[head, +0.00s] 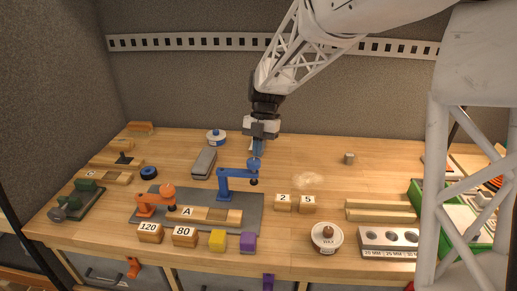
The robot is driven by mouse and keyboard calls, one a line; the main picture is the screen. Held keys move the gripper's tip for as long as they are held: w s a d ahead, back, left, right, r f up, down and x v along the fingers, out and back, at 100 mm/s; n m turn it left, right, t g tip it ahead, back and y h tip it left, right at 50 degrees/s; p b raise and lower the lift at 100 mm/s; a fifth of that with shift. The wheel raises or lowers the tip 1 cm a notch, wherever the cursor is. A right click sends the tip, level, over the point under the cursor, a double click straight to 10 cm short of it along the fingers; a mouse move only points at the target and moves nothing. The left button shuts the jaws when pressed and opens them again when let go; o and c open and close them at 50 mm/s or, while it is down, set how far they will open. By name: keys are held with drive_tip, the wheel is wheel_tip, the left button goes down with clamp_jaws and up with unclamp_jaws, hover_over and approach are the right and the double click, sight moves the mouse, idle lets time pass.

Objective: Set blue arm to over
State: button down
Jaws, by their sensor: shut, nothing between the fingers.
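The blue arm (236,173) stands on a dark grey plate (256,200), right of its middle. It has an upright post at the left and a horizontal bar reaching right, with a dark-tipped end pointing down. My gripper (257,153) points down from above and is shut, with nothing held. Its fingertips are at the right end of the blue arm's bar; I cannot tell whether they touch it. An orange arm (146,198) stands at the plate's left, reaching right towards a wooden piece marked A (190,211).
Blocks marked 120 (149,233) and 80 (185,237), a yellow cube (217,240) and a purple cube (248,242) stand along the plate's front. Blocks marked 2 (283,202) and 5 (308,202) are to its right. A grey oblong (204,163) lies behind. The table's back right is mostly clear.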

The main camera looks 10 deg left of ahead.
sight(257, 164)
drive_tip(key=shift+s+d+m+y, duration=0.1)
drive_tip(key=shift+s+m+y, duration=0.25)
drive_tip(key=shift+m, duration=0.45)
drive_tip(key=shift+s+d+m+y, duration=0.2)
drive_tip(key=shift+s+m, duration=0.9)
drive_tip(key=shift+s, duration=0.75)
drive_tip(key=s+a+m+t+y, duration=0.2)
drive_tip(key=s+a+m+t, duration=0.1)
drive_tip(key=s+a+m, duration=0.4)
drive_tip(key=shift+s+a+m+t, duration=0.35)
drive_tip(key=shift+s+m, duration=1)
drive_tip(key=shift+m, duration=0.35)
